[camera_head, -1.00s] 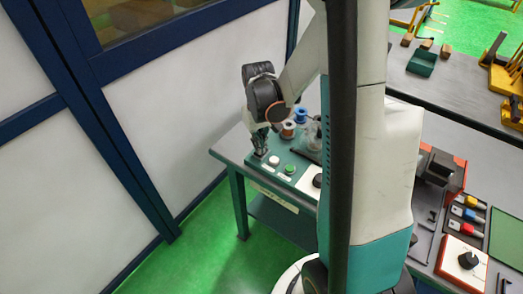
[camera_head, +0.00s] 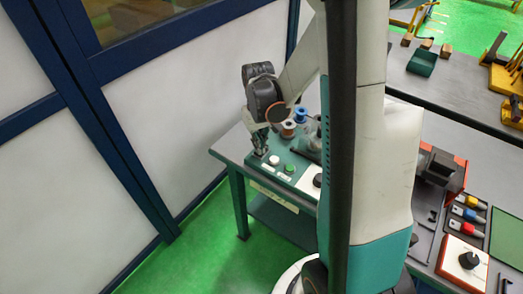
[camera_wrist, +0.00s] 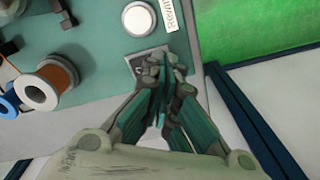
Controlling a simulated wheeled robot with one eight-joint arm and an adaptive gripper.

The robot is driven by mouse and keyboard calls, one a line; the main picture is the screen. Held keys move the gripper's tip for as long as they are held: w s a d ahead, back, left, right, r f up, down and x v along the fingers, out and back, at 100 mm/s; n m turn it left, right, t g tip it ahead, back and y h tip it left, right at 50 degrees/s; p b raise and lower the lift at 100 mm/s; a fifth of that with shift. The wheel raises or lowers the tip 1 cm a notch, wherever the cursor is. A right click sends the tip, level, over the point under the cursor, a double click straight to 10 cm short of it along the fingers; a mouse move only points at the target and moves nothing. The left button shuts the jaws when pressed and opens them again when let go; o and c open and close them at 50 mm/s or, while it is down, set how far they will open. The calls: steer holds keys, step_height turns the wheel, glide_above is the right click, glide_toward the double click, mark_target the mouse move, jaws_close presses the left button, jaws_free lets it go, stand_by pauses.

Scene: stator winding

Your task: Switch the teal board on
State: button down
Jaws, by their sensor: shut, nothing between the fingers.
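In the wrist view, the teal board (camera_wrist: 100,28) fills the upper left, and the white button (camera_wrist: 139,18) sits beside a partly cut-off label (camera_wrist: 169,12). A small grey plate (camera_wrist: 134,63) on the board lies right at my fingertips, which hide most of it and whatever it carries. My gripper (camera_head: 259,152) is shut and empty, pointing down at the board's left end. Whether the fingertips touch anything there is unclear.
A copper-coloured spool (camera_head: 288,129) and a blue spool (camera_head: 301,114) stand behind the buttons. A white panel with a black knob (camera_head: 310,180) is to their right. A white-panelled wall (camera_head: 190,90) rises left of the table, with green floor between.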

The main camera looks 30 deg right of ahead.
steer(key=shift+f+b, duration=0.8)
steer(key=shift+f, duration=0.1)
stand_by(0.4)
steer(key=shift+r, duration=0.15)
steer(key=shift+r+p, duration=2.4)
steer(key=shift+r, duration=0.95)
steer(key=shift+a+r, duration=0.1)
